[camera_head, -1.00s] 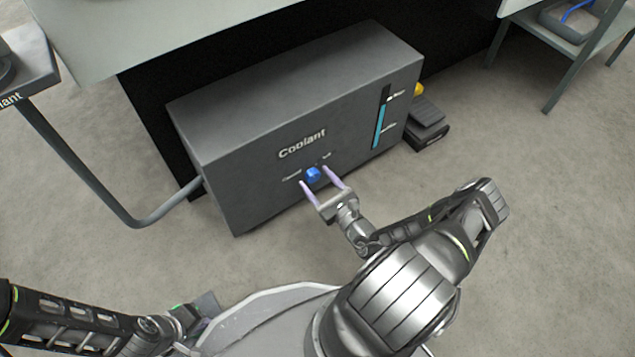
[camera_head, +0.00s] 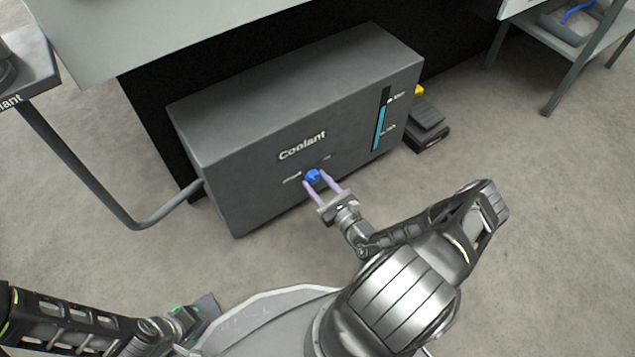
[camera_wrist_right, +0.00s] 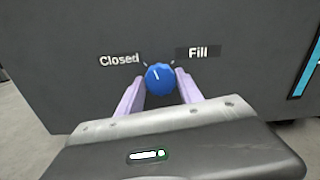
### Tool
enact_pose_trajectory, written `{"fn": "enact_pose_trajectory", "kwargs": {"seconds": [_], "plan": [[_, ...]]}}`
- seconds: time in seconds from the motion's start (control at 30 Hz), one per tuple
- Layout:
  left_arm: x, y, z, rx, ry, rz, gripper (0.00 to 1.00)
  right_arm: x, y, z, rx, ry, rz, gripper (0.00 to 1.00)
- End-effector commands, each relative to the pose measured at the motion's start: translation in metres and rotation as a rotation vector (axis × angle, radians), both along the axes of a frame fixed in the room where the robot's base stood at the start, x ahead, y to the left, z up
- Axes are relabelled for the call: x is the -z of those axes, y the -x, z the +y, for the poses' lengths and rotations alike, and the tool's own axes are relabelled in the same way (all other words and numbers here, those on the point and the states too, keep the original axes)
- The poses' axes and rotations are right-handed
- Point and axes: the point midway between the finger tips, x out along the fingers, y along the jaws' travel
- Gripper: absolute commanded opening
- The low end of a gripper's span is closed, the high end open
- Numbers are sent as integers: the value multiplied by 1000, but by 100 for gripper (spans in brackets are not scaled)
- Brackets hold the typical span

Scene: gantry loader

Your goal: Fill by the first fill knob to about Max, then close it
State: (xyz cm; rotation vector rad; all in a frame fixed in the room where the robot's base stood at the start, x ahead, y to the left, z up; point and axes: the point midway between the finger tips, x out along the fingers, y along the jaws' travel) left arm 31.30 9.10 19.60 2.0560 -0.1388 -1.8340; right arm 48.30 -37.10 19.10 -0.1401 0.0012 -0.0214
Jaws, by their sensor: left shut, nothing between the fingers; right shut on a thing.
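The grey Coolant tank (camera_head: 250,170) stands on the floor with a blue fill knob (camera_head: 313,176) on its front. In the right wrist view the knob (camera_wrist_right: 160,79) sits between the labels Closed and Fill, its white mark pointing up and slightly left. My right gripper (camera_head: 322,187) is shut on the knob, one lilac finger on each side (camera_wrist_right: 159,95). My left gripper (camera_head: 206,310) is low at the left, far from the tank, shut and empty.
A grey pipe (camera_head: 85,165) runs into the tank's left side. A black pedal-like block (camera_head: 428,125) lies on the floor right of the tank. A table with a shelf (camera_head: 565,40) stands at the upper right. The floor before the tank is clear.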

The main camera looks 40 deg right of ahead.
Motion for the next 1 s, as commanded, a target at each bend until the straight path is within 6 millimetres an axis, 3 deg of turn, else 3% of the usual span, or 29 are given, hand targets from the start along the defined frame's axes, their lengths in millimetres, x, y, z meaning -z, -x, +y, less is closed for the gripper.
{"fn": "enact_pose_trajectory", "kwargs": {"seconds": [0.17,0.43,0.57,0.83,0.87,1.0], "plan": [[-8,1,0,0,-1,1,0,-3,0,1,0,36,2,2],[-48,7,0,9,0,13,0,-6,0,1,-1,365,10,2],[-52,9,0,10,1,18,0,-1,0,1,-1,460,11,2],[-49,9,0,10,1,19,0,1,0,1,-1,467,10,2],[-49,9,0,10,1,19,0,1,0,1,-1,467,10,45],[-49,9,0,10,1,18,0,1,0,1,0,466,10,57]]}}
